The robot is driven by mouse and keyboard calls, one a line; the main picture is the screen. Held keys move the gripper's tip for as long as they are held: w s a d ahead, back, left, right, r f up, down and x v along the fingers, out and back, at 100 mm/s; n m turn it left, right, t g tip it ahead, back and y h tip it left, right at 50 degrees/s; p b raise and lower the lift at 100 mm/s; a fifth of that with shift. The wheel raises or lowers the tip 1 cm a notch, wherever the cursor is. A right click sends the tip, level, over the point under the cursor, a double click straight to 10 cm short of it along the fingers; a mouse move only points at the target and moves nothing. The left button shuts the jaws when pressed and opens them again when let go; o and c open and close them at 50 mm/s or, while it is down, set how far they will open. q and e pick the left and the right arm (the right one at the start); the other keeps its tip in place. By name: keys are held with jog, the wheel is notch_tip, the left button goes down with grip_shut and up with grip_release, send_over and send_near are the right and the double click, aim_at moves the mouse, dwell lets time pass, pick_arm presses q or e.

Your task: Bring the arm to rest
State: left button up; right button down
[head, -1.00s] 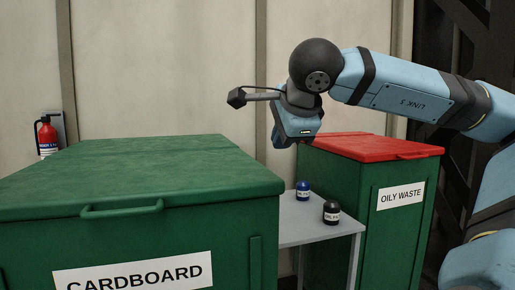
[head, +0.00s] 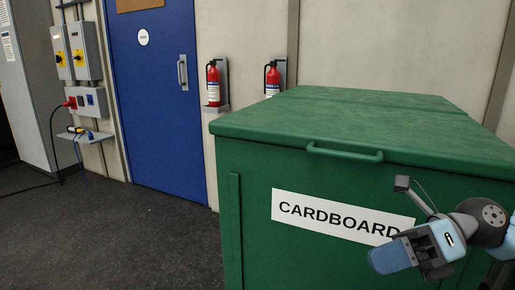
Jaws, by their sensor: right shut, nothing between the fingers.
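My right gripper (head: 388,258) is at the lower right of the head view, in front of the green cardboard bin (head: 255,215). Its fingers are shut with nothing between them and point to the left. The gripper and wrist cover the right end of the bin's white CARDBOARD label (head: 325,215). Only the wrist end of my right arm shows; the rest is past the right edge. My left gripper is not in view.
The bin's green lid (head: 360,120) is closed. Behind stand a blue door (head: 155,95) and two red fire extinguishers (head: 213,86) on the wall. Electrical boxes (head: 75,50) and a small shelf (head: 85,137) are at the left. The dark floor (head: 120,235) there is clear.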

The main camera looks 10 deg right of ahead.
jog(key=s+a+f+n+t+h, duration=0.15)
jog(key=a+f+n+t, duration=0.3)
jog(key=n, duration=0.65)
jog(key=a+f+n+t+h, duration=0.2)
jog(key=a+f+n+t, duration=0.3)
jog(key=n, duration=0.6)
jog(key=a+f+n+t+h, duration=0.2)
jog(key=a+f+n+t, duration=0.25)
jog(key=n+t, duration=0.4)
pick_arm(q)
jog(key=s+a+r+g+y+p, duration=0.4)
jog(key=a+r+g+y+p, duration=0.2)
jog(key=p, duration=3.2)
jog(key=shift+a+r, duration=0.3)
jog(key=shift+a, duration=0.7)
pick_arm(e)
jog(key=s+d+r+g+h, duration=0.4)
jog(key=d+r+g+h, duration=0.1)
jog(key=d+g, duration=0.3)
jog(key=shift+s+r+n+g+h, duration=0.2)
jog(key=shift+r+n+g+h, duration=0.15)
jog(key=shift+n+h, duration=0.15)
